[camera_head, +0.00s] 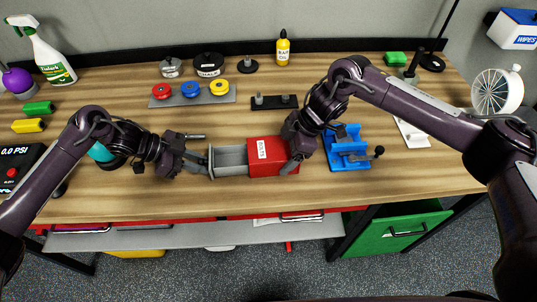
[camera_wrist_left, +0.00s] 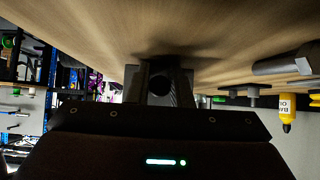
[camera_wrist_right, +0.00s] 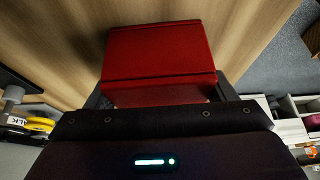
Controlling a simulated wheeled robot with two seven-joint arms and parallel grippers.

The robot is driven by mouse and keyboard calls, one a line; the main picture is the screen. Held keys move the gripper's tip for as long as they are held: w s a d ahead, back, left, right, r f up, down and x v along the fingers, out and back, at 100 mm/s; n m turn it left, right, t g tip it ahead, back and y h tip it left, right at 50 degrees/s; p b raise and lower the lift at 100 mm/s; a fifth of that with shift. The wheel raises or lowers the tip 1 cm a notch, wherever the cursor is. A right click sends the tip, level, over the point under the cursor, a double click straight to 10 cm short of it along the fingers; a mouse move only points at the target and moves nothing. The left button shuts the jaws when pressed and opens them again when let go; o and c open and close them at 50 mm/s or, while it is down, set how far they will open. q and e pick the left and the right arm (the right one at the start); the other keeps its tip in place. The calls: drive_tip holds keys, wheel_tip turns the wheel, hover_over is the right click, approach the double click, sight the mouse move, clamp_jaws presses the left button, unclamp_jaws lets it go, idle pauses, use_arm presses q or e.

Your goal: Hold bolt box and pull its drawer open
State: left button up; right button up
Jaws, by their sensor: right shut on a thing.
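The red bolt box (camera_head: 280,155) sits on the workbench, with a white label on top. Its grey drawer (camera_head: 231,155) sticks out to the left, open and seemingly empty. My right gripper (camera_head: 290,160) is shut on the red box, with a finger along its near side. The box also fills the space ahead of the jaws in the right wrist view (camera_wrist_right: 158,55). My left gripper (camera_head: 203,167) is at the drawer's front end, close to its handle side. Whether it touches or grips the handle is unclear, and its fingers look dark in the left wrist view (camera_wrist_left: 166,85).
A blue vise (camera_head: 347,150) stands right of the box. A grey cylinder (camera_head: 195,137) lies behind my left gripper. Behind are a tray with coloured knobs (camera_head: 192,97) and a dark peg rack (camera_head: 273,102). A pressure gauge (camera_head: 15,168) is at far left. The bench's front strip is clear.

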use_arm(q)
drive_tip(key=o, duration=0.5)
use_arm(e)
drive_tip(key=shift+f, duration=0.1)
use_arm(q)
drive_tip(key=shift+a, duration=0.1)
drive_tip(key=shift+v, duration=3.95)
use_arm(e)
drive_tip(key=o, duration=1)
drive_tip(key=v, duration=1.2)
